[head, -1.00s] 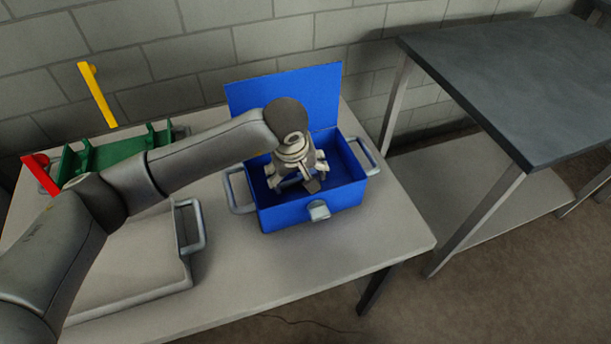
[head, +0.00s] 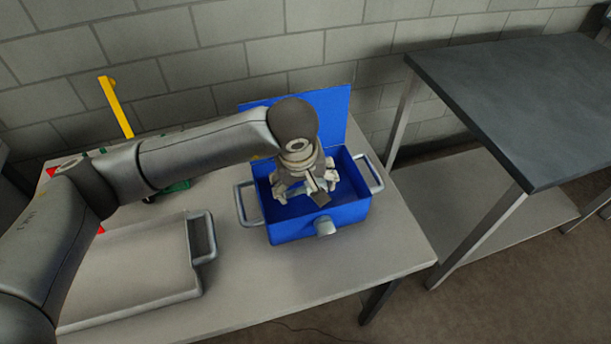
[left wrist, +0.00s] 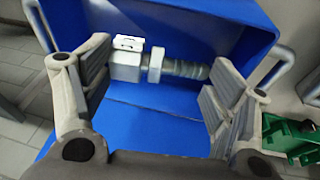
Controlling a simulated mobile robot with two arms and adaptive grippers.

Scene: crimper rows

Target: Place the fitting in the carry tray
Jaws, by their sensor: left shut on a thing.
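The fitting (left wrist: 162,65) is a grey metal piece with a blocky end, a collar and a threaded shank. It lies across between the fingers of my left gripper (head: 305,194) in the left wrist view, and the fingers are shut on its two ends. The carry tray (head: 135,265), pale grey with metal handles, lies on the table left of the box, partly behind my arm. The part of it that shows is empty. My right gripper is not in view.
The blue box (head: 290,232) has its lid (head: 335,110) raised, side handles and a front latch. A green holder (head: 178,187), a yellow bar (head: 116,108) and red parts show behind my arm. A dark-topped table (head: 510,105) stands to the right. The table's front right is clear.

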